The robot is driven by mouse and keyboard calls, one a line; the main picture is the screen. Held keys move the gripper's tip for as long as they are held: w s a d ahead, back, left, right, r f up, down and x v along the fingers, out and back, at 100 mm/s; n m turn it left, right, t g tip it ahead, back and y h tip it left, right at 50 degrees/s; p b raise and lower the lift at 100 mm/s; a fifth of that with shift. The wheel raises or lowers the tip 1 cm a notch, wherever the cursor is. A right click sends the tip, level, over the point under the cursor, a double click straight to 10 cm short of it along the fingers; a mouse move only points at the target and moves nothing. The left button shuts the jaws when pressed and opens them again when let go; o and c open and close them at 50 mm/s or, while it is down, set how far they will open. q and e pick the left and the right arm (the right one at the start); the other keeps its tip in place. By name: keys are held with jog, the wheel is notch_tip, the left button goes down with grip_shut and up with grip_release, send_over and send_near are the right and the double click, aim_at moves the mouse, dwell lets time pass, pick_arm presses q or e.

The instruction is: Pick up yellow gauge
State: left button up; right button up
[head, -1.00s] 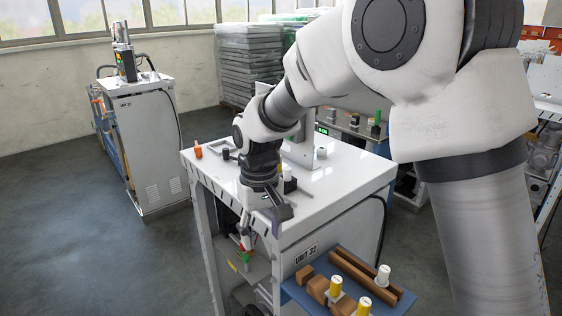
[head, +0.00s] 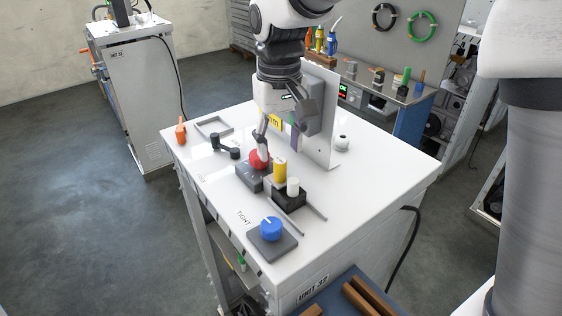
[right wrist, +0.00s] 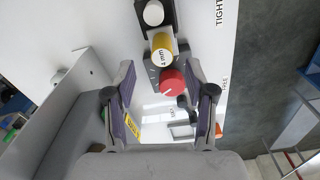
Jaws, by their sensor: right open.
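In the right wrist view the yellow gauge (right wrist: 163,47) has a white end marked "4 mm", beside the red knob (right wrist: 172,82). My right gripper (head: 278,144) is open, just behind and above the red knob and yellow gauge. In the wrist view its two fingers (right wrist: 160,72) are spread, with nothing gripped between them; the yellow gauge lies beyond the tips. My left gripper is not in view.
A tall grey plate (head: 322,115) stands right beside my right gripper. A blue knob (head: 271,228) on a grey base is at the table's front, a dark handle (head: 226,148) and orange piece (head: 180,130) at the left. The right part of the white table (head: 385,165) is clear.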

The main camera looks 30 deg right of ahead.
aim_at(280, 161)
jog(key=shift+s+a+f+p, duration=0.25)
jog(key=shift+s+f+p, duration=0.1)
jog(key=shift+s+f, duration=0.15)
jog(key=shift+s+a+f+p, duration=0.25)
jog(key=shift+s+f+p, duration=0.1)
jog(key=shift+f, duration=0.15)
jog(key=f, duration=0.2)
jog(key=w+d+f, duration=0.1)
jog(key=shift+w+d+f, duration=0.1)
jog(key=shift+w+f, duration=0.05)
jog(key=shift+w, duration=0.15)
jog(key=shift+s+a, duration=0.2)
jog(key=c, duration=0.4)
jog(key=shift+s+a+r, duration=0.15)
jog(key=shift+s+r, duration=0.05)
jog(key=shift+r, duration=0.05)
grip_shut()
jog(key=shift+w, duration=0.1)
